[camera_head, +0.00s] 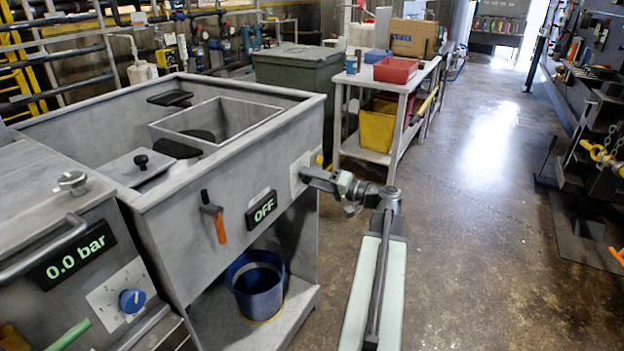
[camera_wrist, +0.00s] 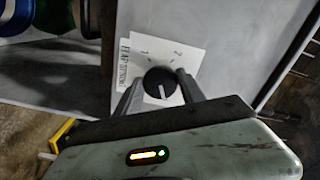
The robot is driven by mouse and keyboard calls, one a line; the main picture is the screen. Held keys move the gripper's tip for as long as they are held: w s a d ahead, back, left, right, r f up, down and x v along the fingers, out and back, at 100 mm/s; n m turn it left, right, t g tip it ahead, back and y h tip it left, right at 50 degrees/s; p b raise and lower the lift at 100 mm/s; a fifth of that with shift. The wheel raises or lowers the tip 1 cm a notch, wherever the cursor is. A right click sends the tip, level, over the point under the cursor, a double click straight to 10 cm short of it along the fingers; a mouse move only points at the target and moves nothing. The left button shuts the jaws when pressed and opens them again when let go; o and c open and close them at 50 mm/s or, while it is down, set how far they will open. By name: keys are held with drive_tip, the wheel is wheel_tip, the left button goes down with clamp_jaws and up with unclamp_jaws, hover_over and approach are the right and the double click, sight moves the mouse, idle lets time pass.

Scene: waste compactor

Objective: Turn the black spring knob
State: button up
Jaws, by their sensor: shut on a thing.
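The black spring knob (camera_wrist: 160,82) shows in the wrist view on a white dial plate (camera_wrist: 150,52) with marks 1 and 2 and a printed label. Its pale pointer line points toward the bottom of that view. My gripper (camera_wrist: 161,76) has one finger on each side of the knob and is shut on it. In the head view, my gripper (camera_head: 307,173) reaches the right end of the grey compactor's front panel (camera_head: 177,240), at the white plate (camera_head: 297,180). The knob itself is hidden there.
An orange-handled lever (camera_head: 216,222) and an OFF display (camera_head: 262,208) are left of my gripper. A blue bucket (camera_head: 256,287) stands below. A blue knob (camera_head: 132,300) sits under the 0.0 bar display (camera_head: 75,255).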

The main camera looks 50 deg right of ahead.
drive_tip(key=shift+m, duration=0.4)
drive_tip(key=o, duration=1.3)
drive_tip(key=shift+o, duration=0.2)
drive_tip(key=v, duration=0.8)
drive_tip(key=shift+a, duration=0.1)
